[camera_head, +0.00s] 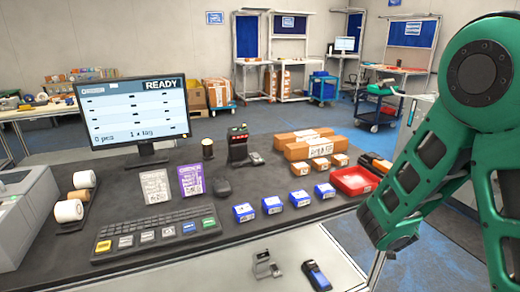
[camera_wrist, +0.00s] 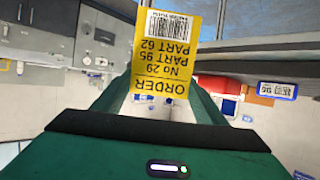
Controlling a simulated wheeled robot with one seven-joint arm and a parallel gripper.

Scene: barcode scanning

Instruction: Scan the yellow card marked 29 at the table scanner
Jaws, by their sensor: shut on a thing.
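A yellow card (camera_wrist: 165,50) stands out from my gripper (camera_wrist: 166,105) in the wrist view. It appears upside down, with a barcode at its upper end and the words ORDER, No 29, PART 95 and PART 62. My gripper is shut on its lower end; the fingertips are hard to make out. In the head view the gripper and card are out of sight, and only my green arm shows at the right. A dark upright device with red lights (camera_head: 238,146), which looks like the table scanner, stands on the dark table (camera_head: 215,262) behind the keyboard.
The monitor (camera_head: 130,112) reads READY. A white card (camera_head: 155,186) and a purple card (camera_head: 191,180) stand by the keyboard (camera_head: 155,236). Several blue boxes (camera_head: 272,205), brown cartons (camera_head: 310,147) and a red tray (camera_head: 354,180) lie right. A handheld device (camera_head: 317,275) lies in front.

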